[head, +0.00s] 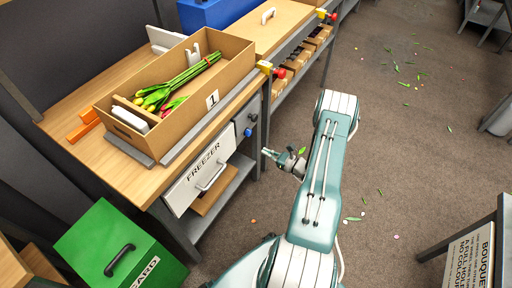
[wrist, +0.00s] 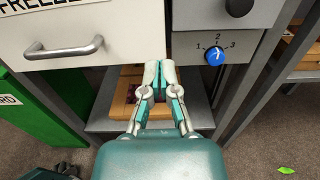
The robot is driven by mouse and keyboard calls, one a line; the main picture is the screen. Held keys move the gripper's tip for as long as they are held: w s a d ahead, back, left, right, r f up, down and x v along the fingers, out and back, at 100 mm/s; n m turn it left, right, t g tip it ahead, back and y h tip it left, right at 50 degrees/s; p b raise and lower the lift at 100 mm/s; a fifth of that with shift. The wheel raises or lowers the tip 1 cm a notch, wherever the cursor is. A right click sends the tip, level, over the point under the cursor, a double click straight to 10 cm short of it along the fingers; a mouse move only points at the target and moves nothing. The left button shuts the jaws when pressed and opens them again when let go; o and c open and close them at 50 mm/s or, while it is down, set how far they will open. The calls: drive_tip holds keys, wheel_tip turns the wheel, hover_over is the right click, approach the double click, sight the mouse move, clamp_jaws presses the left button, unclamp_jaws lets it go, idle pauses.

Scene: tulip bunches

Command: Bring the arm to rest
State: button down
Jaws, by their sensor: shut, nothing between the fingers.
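My gripper (head: 271,153) is at the end of my teal and white arm, in front of the bench, a little right of the freezer drawer (head: 205,176). In the wrist view my gripper (wrist: 158,75) has its fingertips close together, with nothing between them. It is apart from the drawer front and from the blue dial (wrist: 215,56). The freezer drawer looks shut, and its handle (wrist: 63,48) is at the left of the wrist view.
A cardboard box (head: 228,91) marked 1 holds tulips (head: 180,82) on the bench. A green bin (head: 118,250) stands at lower left. A bouquet sign (head: 470,258) is at lower right. Open floor (head: 400,150) with scattered leaves lies right of my arm.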

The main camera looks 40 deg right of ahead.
drive_tip(key=shift+s, duration=0.4)
drive_tip(key=shift+a+r, duration=0.1)
drive_tip(key=shift+r, duration=0.05)
drive_tip(key=w+a+r+n+g+y, duration=0.1)
drive_tip(key=a+r+n+g+y, duration=0.2)
drive_tip(key=a+r+n+g, duration=0.55)
drive_tip(key=w+a+r+n+g+y, duration=0.1)
drive_tip(key=a+r+n+g+y, duration=0.25)
drive_tip(key=a+r+n, duration=0.85)
drive_tip(key=s+a+r+n+h, duration=0.3)
drive_tip(key=s+r+n+h, duration=0.2)
drive_tip(key=s+r, duration=0.4)
drive_tip(key=s+a+r+n+h, duration=0.4)
drive_tip(key=s+r+n+h, duration=0.2)
drive_tip(key=s+r, duration=0.4)
drive_tip(key=shift+r+t+h, duration=0.3)
drive_tip(key=shift+r+h, duration=0.2)
drive_tip(key=shift+h, duration=0.35)
drive_tip(key=shift+n, duration=0.25)
